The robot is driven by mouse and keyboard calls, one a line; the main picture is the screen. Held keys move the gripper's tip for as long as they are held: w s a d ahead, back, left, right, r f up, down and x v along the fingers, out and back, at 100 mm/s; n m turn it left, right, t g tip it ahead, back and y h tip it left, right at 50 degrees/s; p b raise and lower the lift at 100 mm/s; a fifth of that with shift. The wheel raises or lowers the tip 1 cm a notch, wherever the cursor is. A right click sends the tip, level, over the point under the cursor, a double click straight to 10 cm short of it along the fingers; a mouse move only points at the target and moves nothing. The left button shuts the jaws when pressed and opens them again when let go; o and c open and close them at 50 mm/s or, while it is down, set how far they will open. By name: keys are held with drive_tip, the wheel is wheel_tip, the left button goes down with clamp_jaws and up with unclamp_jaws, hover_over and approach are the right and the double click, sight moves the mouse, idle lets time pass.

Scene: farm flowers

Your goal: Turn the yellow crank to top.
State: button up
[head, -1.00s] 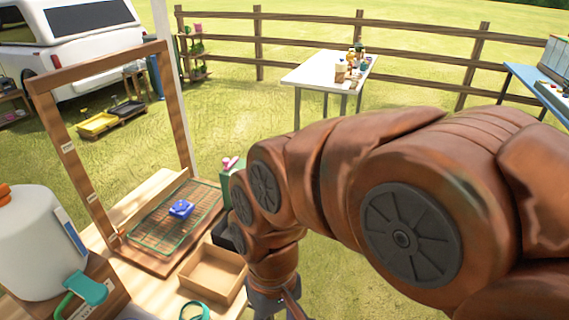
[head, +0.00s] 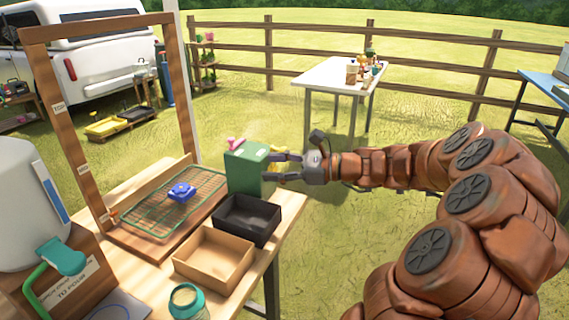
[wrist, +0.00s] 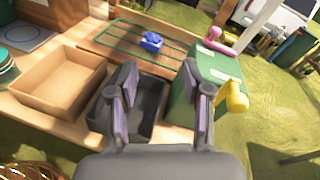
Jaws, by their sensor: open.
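The yellow crank (wrist: 233,95) sticks out from the side of a green box (wrist: 212,70), and a bit of it shows behind my gripper in the head view (head: 280,150). A pink handle (head: 234,142) is on top of the green box (head: 247,170). My gripper (head: 268,166) is open and empty, level with the box at its right side. The wooden upright frame (head: 68,130) carries labels, one reading TOP.
A black tray (head: 247,218) and a cardboard tray (head: 214,258) stand at the table's front edge. A blue object (head: 181,192) lies on the green mesh (head: 150,218). A white jug (head: 28,205) and a jar (head: 186,300) are nearer.

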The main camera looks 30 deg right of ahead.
drive_tip(key=d+f+m+t+h+b, duration=0.1)
drive_tip(key=d+m+t+h, duration=0.3)
drive_tip(key=d, duration=0.7)
drive_tip(key=shift+m+g+y, duration=0.3)
drive_tip(key=shift+y, duration=0.5)
drive_tip(key=shift+x, duration=3.8)
drive_tip(key=shift+a, duration=0.1)
clamp_jaws()
